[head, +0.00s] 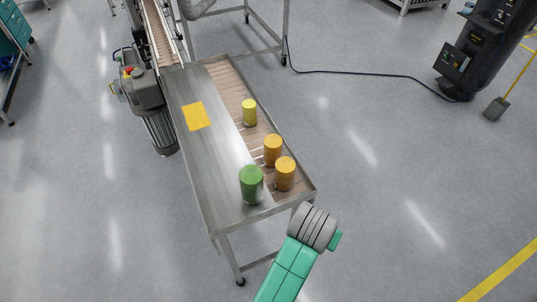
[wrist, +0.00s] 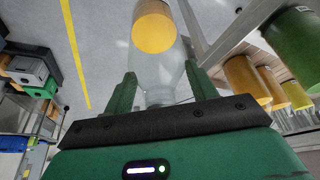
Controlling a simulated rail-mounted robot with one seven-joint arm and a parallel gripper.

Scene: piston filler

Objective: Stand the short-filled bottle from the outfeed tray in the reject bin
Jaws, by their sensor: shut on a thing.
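In the wrist view my gripper (wrist: 159,80) is shut on a clear bottle (wrist: 158,78). The bottle has a yellow-orange fill (wrist: 154,28) in the part away from my palm; the part between the fingers is clear. In the head view my gripper and this bottle are hidden behind or below my arm near the tray's front right corner. The outfeed tray (head: 226,84) runs along the right side of the steel table. A yellow bottle (head: 249,113) and two orange bottles (head: 273,151) (head: 285,174) stand in it. I cannot identify the reject bin in either view.
A green bottle (head: 251,185) stands near the table's front end; it also shows in the wrist view (wrist: 297,40). A yellow patch (head: 196,116) lies on the steel table top (head: 205,155). A conveyor (head: 159,35) joins at the back.

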